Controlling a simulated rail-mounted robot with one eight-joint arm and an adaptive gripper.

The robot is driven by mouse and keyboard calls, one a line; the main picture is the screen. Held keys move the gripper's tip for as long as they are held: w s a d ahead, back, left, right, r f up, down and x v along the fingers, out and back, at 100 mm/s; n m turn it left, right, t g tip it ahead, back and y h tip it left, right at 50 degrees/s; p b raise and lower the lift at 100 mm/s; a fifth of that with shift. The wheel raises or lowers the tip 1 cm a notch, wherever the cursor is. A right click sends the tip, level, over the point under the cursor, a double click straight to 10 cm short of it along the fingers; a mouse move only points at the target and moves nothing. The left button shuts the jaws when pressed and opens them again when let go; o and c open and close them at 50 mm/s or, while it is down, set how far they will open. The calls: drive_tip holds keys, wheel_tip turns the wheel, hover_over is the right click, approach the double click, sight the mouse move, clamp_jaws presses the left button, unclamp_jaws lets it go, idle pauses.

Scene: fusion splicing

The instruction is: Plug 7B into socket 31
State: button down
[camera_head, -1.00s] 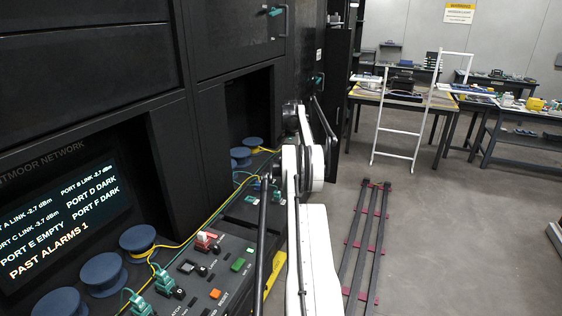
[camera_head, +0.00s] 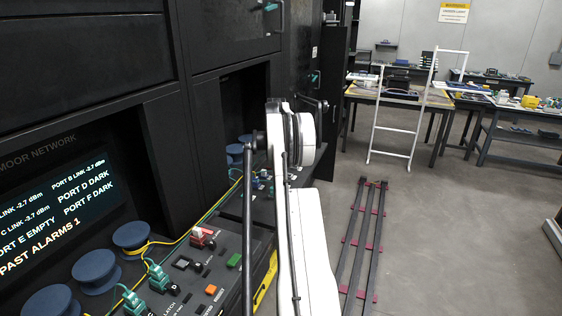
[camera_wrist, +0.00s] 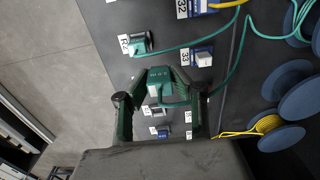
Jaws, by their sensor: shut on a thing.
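In the wrist view my gripper (camera_wrist: 160,82) is closed around a green plug (camera_wrist: 159,76), which sits between its fingertips. A green cable (camera_wrist: 225,88) runs from the plug off to the right. The plug's own label is not readable here. Beyond it is a blue and white socket block (camera_wrist: 203,57) with a label that looks like 33 (camera_wrist: 185,57). Below the plug, between the fingers, are small sockets with labels (camera_wrist: 154,130) too small to read surely; I cannot tell which is socket 31. In the head view my gripper is hidden behind my arm.
Another green plug (camera_wrist: 140,43) lies at a label at upper left of the wrist view. Blue spools (camera_wrist: 300,95) with yellow cable (camera_wrist: 250,127) stand at right.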

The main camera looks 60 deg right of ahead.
drive_tip(key=shift+w+a, duration=1.55)
drive_tip(key=shift+a, duration=2.3)
drive_tip(key=shift+w+a, duration=1.5)
drive_tip(key=shift+a, duration=2.3)
drive_tip(key=shift+a+f+b, duration=0.15)
drive_tip(key=shift+f+b, duration=2.05)
drive_tip(key=shift+f, duration=1)
drive_tip(key=shift+b, duration=0.6)
drive_tip(key=shift+f+b, duration=0.4)
drive_tip(key=shift+f, duration=0.15)
drive_tip(key=c, duration=1.4)
unclamp_jaws()
